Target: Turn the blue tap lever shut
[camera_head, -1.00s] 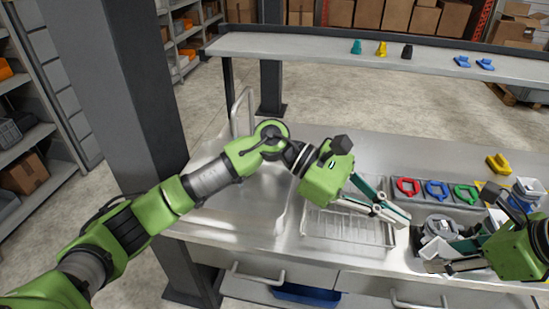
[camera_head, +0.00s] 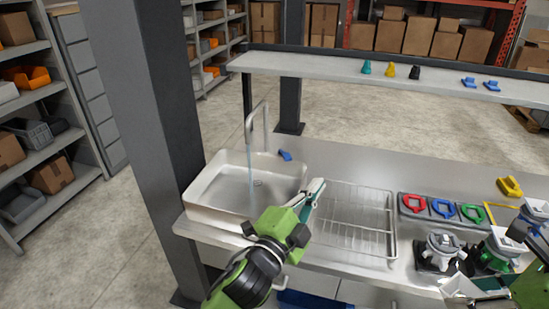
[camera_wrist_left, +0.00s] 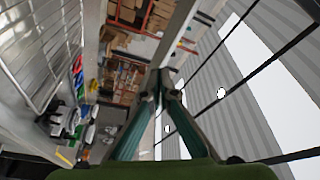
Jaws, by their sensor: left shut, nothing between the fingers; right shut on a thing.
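The blue tap lever (camera_head: 285,155) stands on the steel counter just right of the tap (camera_head: 258,117). A stream of water (camera_head: 250,160) runs from the tap's spout into the sink (camera_head: 215,190). My left gripper (camera_head: 318,188) is shut and empty, at the near right of the sink, right of and nearer than the lever and apart from it. Its fingertips meet in the left wrist view (camera_wrist_left: 163,82), where I cannot make out the lever. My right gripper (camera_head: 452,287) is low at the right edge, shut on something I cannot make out.
A wire drying rack (camera_head: 352,222) lies right of the sink. Red (camera_head: 412,203), blue (camera_head: 443,207) and green (camera_head: 472,212) rings sit in a tray. Dispensers (camera_head: 438,252) stand in front of them. A raised shelf (camera_head: 330,68) runs behind. The counter behind the rack is clear.

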